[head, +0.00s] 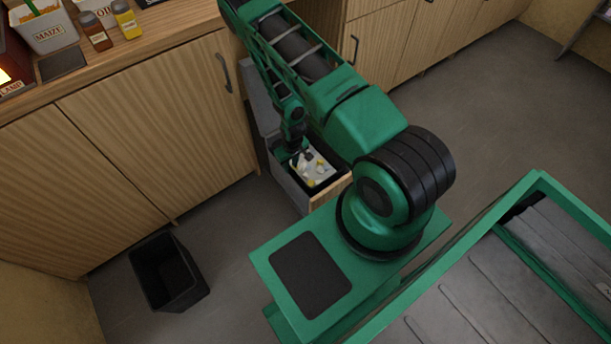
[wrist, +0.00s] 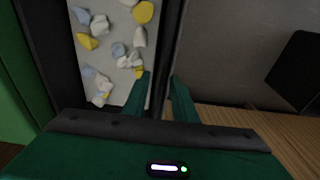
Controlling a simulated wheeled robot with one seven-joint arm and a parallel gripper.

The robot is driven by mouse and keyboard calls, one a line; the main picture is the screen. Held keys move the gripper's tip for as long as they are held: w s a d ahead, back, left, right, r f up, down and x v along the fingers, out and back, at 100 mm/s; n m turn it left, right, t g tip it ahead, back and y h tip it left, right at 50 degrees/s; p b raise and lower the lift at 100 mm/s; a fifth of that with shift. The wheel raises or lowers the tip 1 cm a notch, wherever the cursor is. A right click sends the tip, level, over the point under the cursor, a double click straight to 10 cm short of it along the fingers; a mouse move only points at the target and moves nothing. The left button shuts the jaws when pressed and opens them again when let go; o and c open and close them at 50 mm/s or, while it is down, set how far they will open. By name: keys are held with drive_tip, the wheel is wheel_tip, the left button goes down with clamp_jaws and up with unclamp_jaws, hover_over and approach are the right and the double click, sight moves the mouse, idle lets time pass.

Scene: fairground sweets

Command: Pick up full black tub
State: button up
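The full black tub (head: 331,185) sits in a pulled-out grey drawer with a wooden front. White, pale blue and yellow pieces fill it. In the wrist view its dark wall (wrist: 45,30) and contents (wrist: 110,35) are at the upper left. My gripper (head: 297,146) points down at the tub's left edge in the head view. In the wrist view my gripper (wrist: 160,78) has one finger inside the tub and one outside, with the dark rim filling the narrow gap, so it looks shut on the rim. The fingertips are hidden in the head view.
A second black bin (head: 167,272) stands apart on the floor at the left. Wooden cabinets (head: 150,130) flank the drawer (head: 290,190). The counter above holds bottles (head: 126,20) and a maize box (head: 45,28). Floor (head: 480,110) is clear at the right.

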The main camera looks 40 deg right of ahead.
drive_tip(key=shift+f, duration=0.1)
clamp_jaws()
idle(1.4)
